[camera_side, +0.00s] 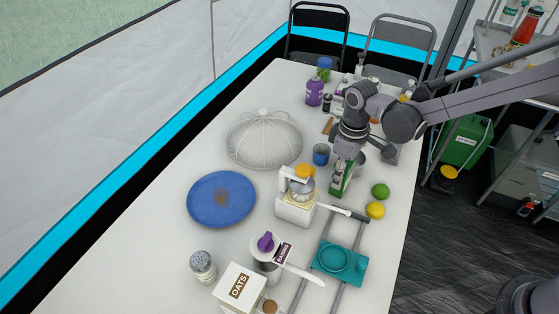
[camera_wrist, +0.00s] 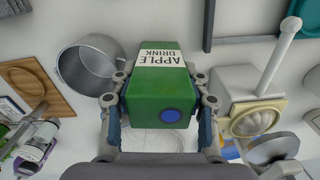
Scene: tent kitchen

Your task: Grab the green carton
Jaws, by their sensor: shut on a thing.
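The green carton (camera_wrist: 158,92) is marked "APPLE DRINK" and has a blue cap, seen close in the wrist view. My gripper (camera_wrist: 160,100) has one finger on each side of it and is shut on it. In the side view, the carton (camera_side: 341,178) is below my gripper (camera_side: 343,160), near the right part of the white table. My fingers and wrist hide part of it there. I cannot tell whether its base touches the table.
A lime (camera_side: 380,191) and lemon (camera_side: 375,209) lie at the right. A blue plate (camera_side: 221,200) and mesh dome (camera_side: 263,140) lie left.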

